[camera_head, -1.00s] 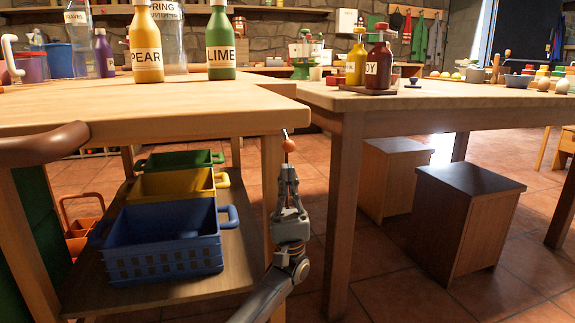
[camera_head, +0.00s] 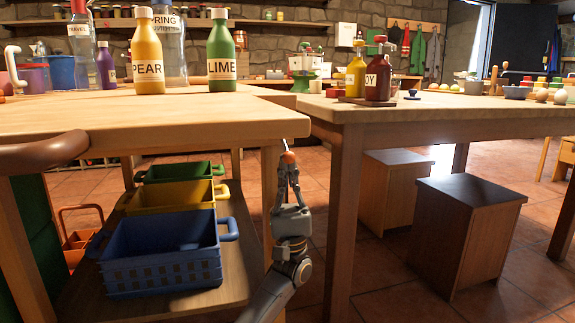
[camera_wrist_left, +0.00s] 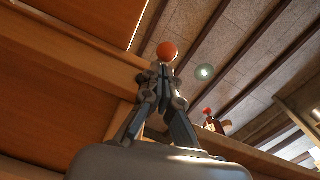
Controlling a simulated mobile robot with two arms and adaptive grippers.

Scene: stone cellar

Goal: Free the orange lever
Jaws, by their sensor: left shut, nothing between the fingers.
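An orange ball (camera_head: 287,157), which looks like the knob of the orange lever, hangs on a thin dark rod just below the table corner. It also shows in the left wrist view (camera_wrist_left: 167,51), right at the fingertips. My left gripper (camera_head: 288,168) points up from below, its fingers together and their tips at the underside of the ball. In the left wrist view the gripper (camera_wrist_left: 164,70) is shut with nothing between its fingers. I cannot tell whether the tips touch the ball. The lever's mounting is hidden. My right gripper is not in view.
The left table (camera_head: 180,125) carries a yellow PEAR bottle (camera_head: 147,55) and a green LIME bottle (camera_head: 221,60). Blue (camera_head: 160,265), yellow and green crates sit on its lower shelf. The second table's leg (camera_head: 345,230) stands right of my arm. Brown boxes (camera_head: 465,235) stand beyond.

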